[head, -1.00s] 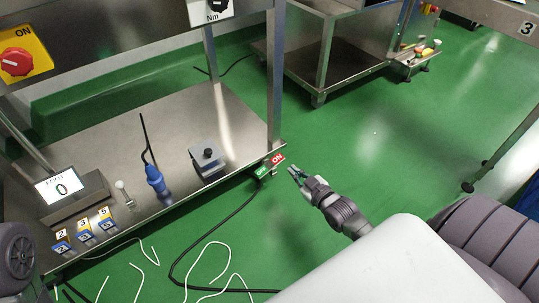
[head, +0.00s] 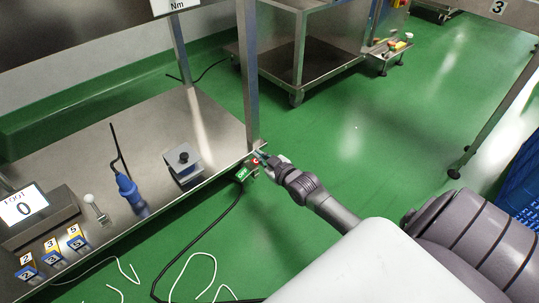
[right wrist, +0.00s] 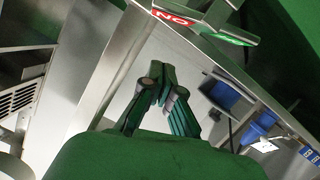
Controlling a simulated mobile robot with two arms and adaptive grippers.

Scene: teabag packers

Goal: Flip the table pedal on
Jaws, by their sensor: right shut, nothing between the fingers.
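The table pedal (head: 243,173) is a small rocker at the front right corner of the steel table, with a green OFF half and a red ON half. My right gripper (head: 262,156) is shut and empty, right at the red ON half and partly covering its lettering. I cannot tell whether the fingertips touch it. In the right wrist view the red ON plate (right wrist: 172,18) shows upside down at the top, beyond the shut fingers (right wrist: 160,76). The green half is beside it. My left gripper is out of view.
The steel table (head: 140,165) holds a blue tool (head: 130,190), a grey block with a black knob (head: 183,160), a display (head: 25,207) and several numbered blocks (head: 52,250). A table post (head: 249,100) rises close beside the pedal. A black cable (head: 205,228) runs below.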

